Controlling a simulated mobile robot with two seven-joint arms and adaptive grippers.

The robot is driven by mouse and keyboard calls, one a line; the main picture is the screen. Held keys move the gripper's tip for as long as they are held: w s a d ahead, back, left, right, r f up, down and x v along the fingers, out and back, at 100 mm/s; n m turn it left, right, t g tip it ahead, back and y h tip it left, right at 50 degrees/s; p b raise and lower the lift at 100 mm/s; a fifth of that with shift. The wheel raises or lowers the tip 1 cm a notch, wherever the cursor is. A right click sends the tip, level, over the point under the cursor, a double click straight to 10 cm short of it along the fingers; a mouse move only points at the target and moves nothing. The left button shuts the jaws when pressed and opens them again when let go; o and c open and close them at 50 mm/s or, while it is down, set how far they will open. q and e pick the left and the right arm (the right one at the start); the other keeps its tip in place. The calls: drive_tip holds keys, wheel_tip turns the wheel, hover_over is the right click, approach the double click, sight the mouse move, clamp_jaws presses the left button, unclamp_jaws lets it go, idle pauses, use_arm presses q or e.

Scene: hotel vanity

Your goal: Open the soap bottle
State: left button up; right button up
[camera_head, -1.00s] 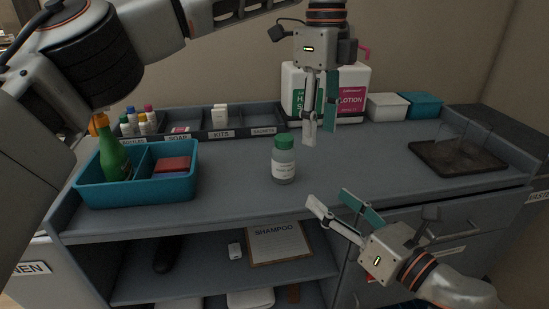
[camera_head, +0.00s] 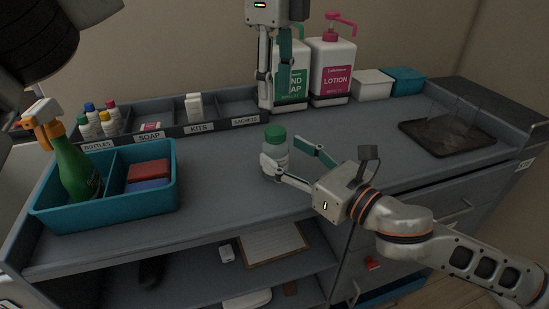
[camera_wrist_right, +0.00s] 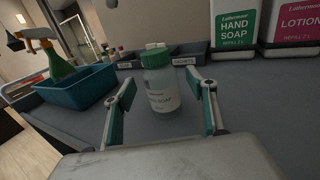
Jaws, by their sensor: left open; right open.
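The soap bottle (camera_head: 276,158), clear-white with a label and a green cap (camera_head: 275,132), stands upright on the counter. In the right wrist view the bottle (camera_wrist_right: 161,92) stands between the fingers, with its cap on. My right gripper (camera_head: 290,161) is open, its fingers on either side of the bottle; I cannot tell whether they touch it. In the right wrist view a gap shows beside the bottle. My left gripper (camera_head: 272,98) is open and empty, pointing down, above and behind the bottle, in front of the hand soap jug.
A teal caddy (camera_head: 108,222) with a green spray bottle (camera_head: 75,165) stands at the left. A divided organizer (camera_head: 215,127) runs along the back. The hand soap jug (camera_head: 291,85) and lotion jug (camera_head: 331,72) stand behind. A dark tray (camera_head: 447,140) lies at the right.

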sight(284, 152)
drive_tip(key=shift+x, duration=1.7)
